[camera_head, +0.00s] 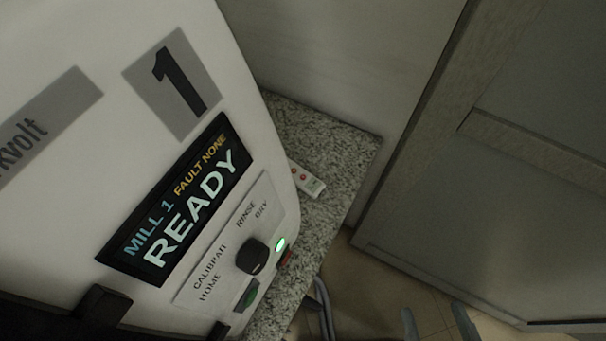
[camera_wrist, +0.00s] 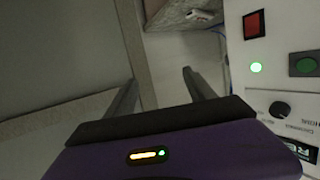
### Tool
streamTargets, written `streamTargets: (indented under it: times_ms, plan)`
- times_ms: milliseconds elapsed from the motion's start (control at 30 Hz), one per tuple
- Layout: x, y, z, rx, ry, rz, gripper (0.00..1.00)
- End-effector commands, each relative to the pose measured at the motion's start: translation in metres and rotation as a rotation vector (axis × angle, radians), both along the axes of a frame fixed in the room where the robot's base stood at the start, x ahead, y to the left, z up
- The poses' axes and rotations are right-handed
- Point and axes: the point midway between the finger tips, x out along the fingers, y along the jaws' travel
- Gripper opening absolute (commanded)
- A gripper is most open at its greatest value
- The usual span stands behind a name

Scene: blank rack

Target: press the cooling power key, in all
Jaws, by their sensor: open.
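A small white remote-like handset (camera_head: 307,180) with small red and green marks lies on the speckled counter, beside the white mill machine (camera_head: 80,140). It also shows at the top of the wrist view (camera_wrist: 200,15). Its key labels are too small to read, so I cannot pick out a cooling power key. My gripper (camera_wrist: 159,78) is open and empty in the wrist view, its two fingers apart. The handset lies beyond the fingertips, up and to the right, and is not touched.
The machine shows a "READY" screen (camera_head: 180,205), a black knob (camera_head: 252,256), a lit green lamp (camera_head: 281,245), a green button (camera_wrist: 306,65) and a red switch (camera_wrist: 255,24). The granite counter (camera_head: 335,150) is otherwise clear there. A grey panelled door (camera_head: 530,150) stands right.

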Motion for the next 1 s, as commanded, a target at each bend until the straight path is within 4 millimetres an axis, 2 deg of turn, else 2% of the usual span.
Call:
streamTargets:
  times_ms: [33,300,333,1000]
  plan:
    - [0.0000,0.0000,0.0000,0.000,0.000,0.000,0.55]
    - [0.0000,0.0000,-0.0001,0.000,0.000,0.000,0.02]
    - [0.0000,0.0000,-0.0001,0.000,0.000,0.000,0.00]
    - [0.0000,0.0000,0.0000,0.000,0.000,0.000,0.00]
